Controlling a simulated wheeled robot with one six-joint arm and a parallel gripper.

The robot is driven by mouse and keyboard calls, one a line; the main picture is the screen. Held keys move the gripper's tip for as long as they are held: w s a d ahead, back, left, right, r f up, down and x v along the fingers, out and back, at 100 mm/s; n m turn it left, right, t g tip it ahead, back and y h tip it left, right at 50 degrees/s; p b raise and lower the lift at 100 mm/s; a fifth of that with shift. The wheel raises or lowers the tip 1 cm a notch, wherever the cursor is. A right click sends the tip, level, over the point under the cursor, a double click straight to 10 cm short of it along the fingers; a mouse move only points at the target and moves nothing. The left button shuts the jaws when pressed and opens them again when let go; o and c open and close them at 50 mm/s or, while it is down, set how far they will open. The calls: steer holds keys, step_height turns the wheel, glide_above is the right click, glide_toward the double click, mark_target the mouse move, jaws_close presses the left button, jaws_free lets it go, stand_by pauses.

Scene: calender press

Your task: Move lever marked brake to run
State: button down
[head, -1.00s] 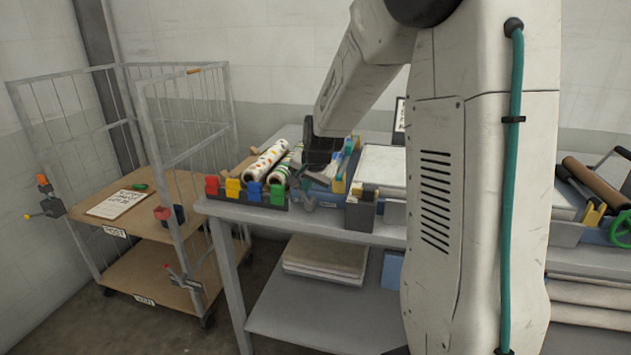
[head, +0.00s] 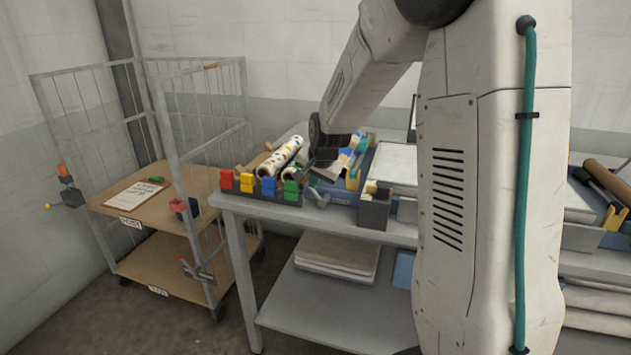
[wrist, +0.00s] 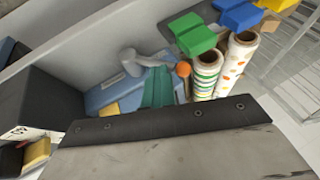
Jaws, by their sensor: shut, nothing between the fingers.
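My gripper (head: 328,150) is a dark shape at the end of the white arm, above the bench beside the two patterned rolls. Its fingers are hard to make out there, but it is shut and empty. A grey lever-like arm (head: 318,196) stands near the bench's front edge, just right of the coloured blocks. In the wrist view a grey lever (wrist: 140,60) lies over a blue body (wrist: 118,92), with an orange ball (wrist: 183,69) close to its end. I cannot read a brake or run mark in either view. A grey, black-edged surface fills the bottom of the wrist view.
Red, yellow, blue and green blocks (head: 258,186) line the bench's front left. Patterned rolls (head: 280,156) lie behind them. A dark box (head: 374,211) stands to the right. A wire cage trolley (head: 165,210) with coloured handles stands at left. My own arm hides the bench's middle.

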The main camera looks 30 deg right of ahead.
steer(key=shift+s+f, duration=0.1)
steer(key=shift+s, duration=0.05)
steer(key=shift+s+d, duration=0.4)
steer(key=v, duration=1.3)
steer(key=shift+d+r, duration=0.2)
steer(key=shift+r, duration=0.15)
steer(key=shift+w, duration=0.15)
